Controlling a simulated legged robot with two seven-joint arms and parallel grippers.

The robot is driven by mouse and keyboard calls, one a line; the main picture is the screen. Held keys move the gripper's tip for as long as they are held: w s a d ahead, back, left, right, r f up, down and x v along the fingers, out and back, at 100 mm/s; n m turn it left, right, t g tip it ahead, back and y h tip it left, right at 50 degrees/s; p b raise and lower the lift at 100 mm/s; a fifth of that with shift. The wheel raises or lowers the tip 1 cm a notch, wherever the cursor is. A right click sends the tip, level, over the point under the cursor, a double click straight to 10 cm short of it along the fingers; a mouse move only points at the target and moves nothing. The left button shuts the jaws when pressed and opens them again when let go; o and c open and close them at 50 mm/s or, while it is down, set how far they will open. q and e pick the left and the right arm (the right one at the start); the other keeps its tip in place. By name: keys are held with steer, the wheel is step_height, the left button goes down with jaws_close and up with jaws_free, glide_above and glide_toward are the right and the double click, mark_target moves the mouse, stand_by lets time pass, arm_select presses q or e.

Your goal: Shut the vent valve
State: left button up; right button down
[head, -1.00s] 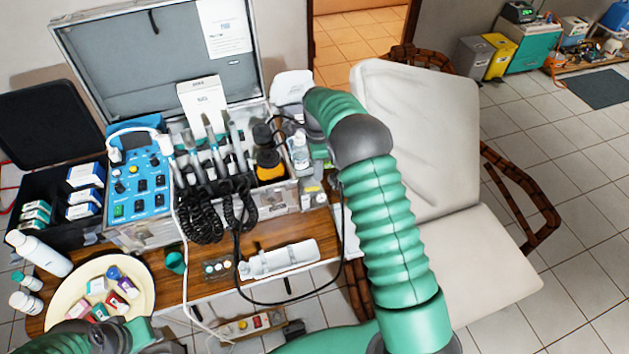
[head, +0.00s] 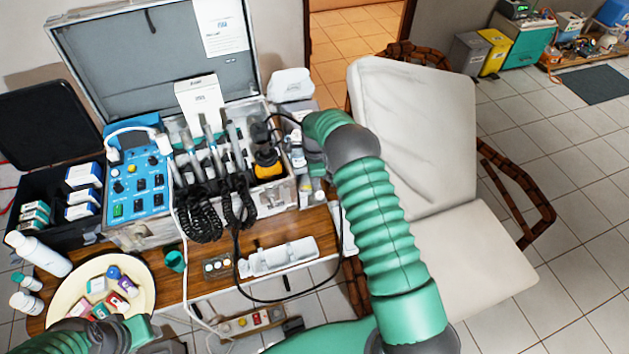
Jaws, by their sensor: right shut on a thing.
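The open metal dental case (head: 300,193) stands on the wooden table, with a blue control panel (head: 140,185) at its left and handpieces on coiled cords in the middle. A dark valve or pump part with a yellow-orange body (head: 267,163) sits at the case's right end. I cannot tell for sure which part is the vent valve. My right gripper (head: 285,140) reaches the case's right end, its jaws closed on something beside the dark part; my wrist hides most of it. My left gripper (head: 118,335) is at the bottom left, largely cut off, near the cream plate.
A cream plate (head: 62,308) with small coloured boxes lies at the table's left. White bottles (head: 38,252) stand beside it. A white tray (head: 278,258) and a green cup (head: 174,261) sit at the front.

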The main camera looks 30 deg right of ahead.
steer(key=shift+w+r, duration=0.1)
stand_by(0.4)
steer(key=shift+s+a+r+m+p, duration=0.1)
steer(key=shift+s+a+m+p, duration=0.45)
steer(key=shift+m, duration=2.1)
steer(key=shift+s+a+r+m+p, duration=0.1)
steer(key=shift+a+m, duration=0.85)
steer(key=shift+m, duration=1.65)
steer(key=shift+s+a+m+p, duration=0.3)
steer(key=shift+a+m, duration=0.45)
steer(key=shift+m, duration=1.9)
steer(key=c, duration=1.6)
jaws_free()
steer(key=shift+c, duration=0.2)
steer(key=shift+o, duration=0.9)
steer(key=shift+a+f, duration=0.1)
steer(key=shift+f, duration=0.1)
steer(key=shift+s, duration=0.1)
